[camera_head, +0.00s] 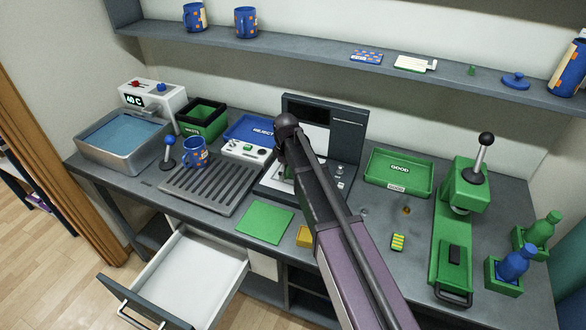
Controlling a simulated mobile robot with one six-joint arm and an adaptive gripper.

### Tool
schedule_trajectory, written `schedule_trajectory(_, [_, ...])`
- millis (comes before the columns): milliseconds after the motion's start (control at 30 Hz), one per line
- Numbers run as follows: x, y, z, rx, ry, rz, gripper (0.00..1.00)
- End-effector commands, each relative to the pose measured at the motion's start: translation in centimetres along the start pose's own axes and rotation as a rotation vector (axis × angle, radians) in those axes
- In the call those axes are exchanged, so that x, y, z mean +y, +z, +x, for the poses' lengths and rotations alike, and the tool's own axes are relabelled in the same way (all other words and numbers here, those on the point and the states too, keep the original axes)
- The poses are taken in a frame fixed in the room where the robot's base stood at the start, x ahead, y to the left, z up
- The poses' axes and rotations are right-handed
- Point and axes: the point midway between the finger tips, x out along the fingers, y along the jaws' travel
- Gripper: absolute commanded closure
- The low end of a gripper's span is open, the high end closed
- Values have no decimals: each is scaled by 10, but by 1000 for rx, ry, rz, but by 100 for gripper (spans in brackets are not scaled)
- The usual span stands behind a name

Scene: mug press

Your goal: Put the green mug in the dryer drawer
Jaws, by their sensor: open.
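No whole green mug shows. A white drawer (190,278) is pulled out under the counter at lower left. Its inside looks empty, and its dark front has a bar handle. My arm reaches up from the bottom centre over the counter to the dark machine. Its dark far end is over the machine's left part. I cannot make out my gripper's fingers; the arm hides that spot.
A slatted drain tray (213,187) carries a blue patterned mug (195,153). The dark machine (337,130) stands behind my arm. A green GOOD tray (398,172) and a green lever press (464,187) stand at right. A green mat (264,222) lies near the front edge. Floor is clear left of the drawer.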

Motion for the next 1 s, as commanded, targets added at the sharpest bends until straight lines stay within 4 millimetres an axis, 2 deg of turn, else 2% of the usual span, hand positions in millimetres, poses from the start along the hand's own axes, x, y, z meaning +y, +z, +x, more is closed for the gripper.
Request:
schedule_trajectory(533, [0,0,0,0,0,0,2])
schedule_trajectory(567, [0,0,0,0,0,0,5])
schedule_trajectory(867, [0,0,0,0,0,0,94])
schedule_trajectory(900, [0,0,0,0,0,0,100])
schedule_trajectory(1000, [0,0,0,0,1,0,100])
